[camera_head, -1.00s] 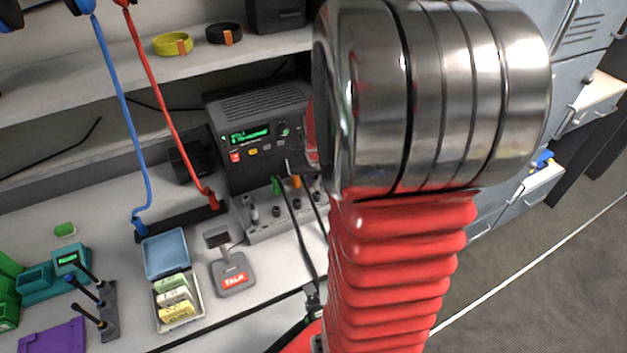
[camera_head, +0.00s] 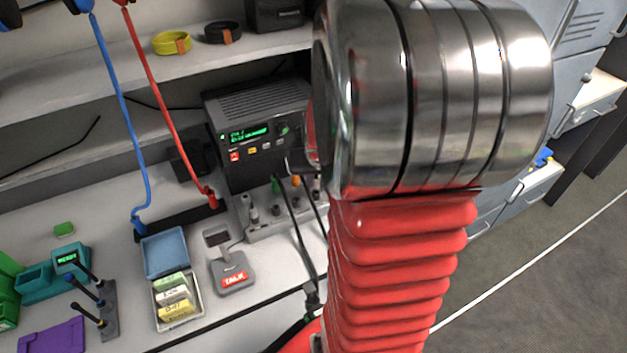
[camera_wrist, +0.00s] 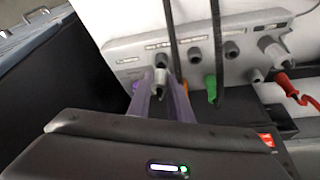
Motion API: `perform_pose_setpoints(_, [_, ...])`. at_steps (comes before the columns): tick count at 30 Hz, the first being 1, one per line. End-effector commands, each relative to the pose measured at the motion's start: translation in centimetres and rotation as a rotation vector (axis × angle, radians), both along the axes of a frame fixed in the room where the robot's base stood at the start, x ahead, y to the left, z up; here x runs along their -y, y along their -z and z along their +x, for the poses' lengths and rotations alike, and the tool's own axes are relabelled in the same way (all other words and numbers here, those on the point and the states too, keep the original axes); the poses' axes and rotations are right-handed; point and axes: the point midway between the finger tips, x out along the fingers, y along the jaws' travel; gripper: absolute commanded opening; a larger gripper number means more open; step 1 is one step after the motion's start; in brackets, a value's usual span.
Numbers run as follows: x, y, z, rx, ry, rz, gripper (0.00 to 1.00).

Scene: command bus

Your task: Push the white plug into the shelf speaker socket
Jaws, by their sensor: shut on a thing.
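The white plug (camera_wrist: 160,76) is between the two purple-grey fingers of my gripper (camera_wrist: 162,88) in the wrist view. The gripper is shut on it. The plug is at the left part of a grey socket panel (camera_wrist: 135,46), close to its face. I cannot tell how deep it sits, or read the socket labels. A green plug (camera_wrist: 210,86) with a black cable is to the right. An orange plug (camera_wrist: 186,87) is partly hidden by the right finger. In the head view the socket panel (camera_head: 262,229) is on the bench, and my arm hides the gripper.
A radio (camera_head: 255,130) with a green display stands behind the panel. A talk microphone (camera_head: 232,274) is in front. Black cables cross in front of the panel in the wrist view. A red plug (camera_wrist: 284,82) and grey connectors are at its right end.

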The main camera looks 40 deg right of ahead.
Motion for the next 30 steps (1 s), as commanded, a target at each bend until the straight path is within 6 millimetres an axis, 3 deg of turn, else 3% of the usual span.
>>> perform_pose_setpoints(30, [-0.06, 0.83, 0.0, -0.001, -0.001, 0.0, 0.04])
